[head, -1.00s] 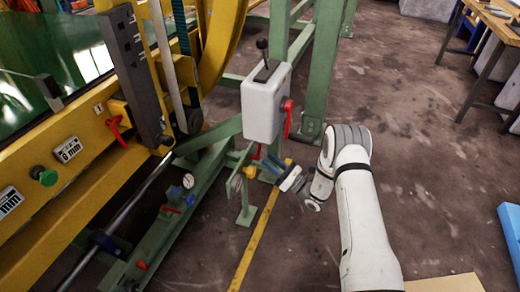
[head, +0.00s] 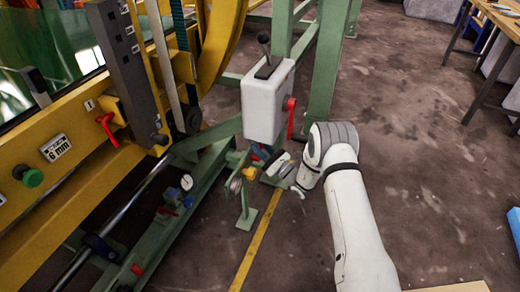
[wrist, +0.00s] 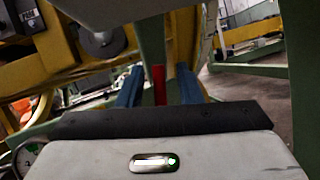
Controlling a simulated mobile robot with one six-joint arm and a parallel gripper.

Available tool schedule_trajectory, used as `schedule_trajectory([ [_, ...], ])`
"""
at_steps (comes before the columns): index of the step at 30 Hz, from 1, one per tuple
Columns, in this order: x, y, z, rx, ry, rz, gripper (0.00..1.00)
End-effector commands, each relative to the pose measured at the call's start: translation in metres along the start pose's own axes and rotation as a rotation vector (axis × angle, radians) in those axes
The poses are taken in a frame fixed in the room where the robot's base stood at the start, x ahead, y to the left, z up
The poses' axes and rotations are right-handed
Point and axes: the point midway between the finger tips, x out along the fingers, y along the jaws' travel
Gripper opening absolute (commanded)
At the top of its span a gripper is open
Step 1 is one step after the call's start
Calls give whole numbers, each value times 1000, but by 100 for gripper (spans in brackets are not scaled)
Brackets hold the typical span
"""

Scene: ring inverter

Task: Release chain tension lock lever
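A red lever (wrist: 159,85) stands upright between my two blue fingertips in the wrist view, with a gap on each side. Which lever the task names is not labelled in these frames. My gripper (head: 262,153) is open in the wrist view (wrist: 158,87). In the head view it is low, just under the white control box (head: 268,100), beside a green post, and it hides most of the lever there. Another red lever (head: 290,117) is on the right side of the box. A black-knobbed stick (head: 264,48) is on top.
A yellow frame (head: 75,185) with a red handle (head: 106,128) and green knob (head: 29,176) stands at left. A green base beam (head: 165,225) carries a gauge (head: 186,182). Green legs (head: 322,70) stand behind the box. The floor at right is mostly clear.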

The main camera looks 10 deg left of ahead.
Motion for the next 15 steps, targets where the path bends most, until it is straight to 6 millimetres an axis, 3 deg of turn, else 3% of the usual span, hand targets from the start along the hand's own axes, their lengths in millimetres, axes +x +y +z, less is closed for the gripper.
schedule_trajectory([
  [5,0,0,0,0,0,0,31],
  [15,0,1,0,1,1,1,4],
])
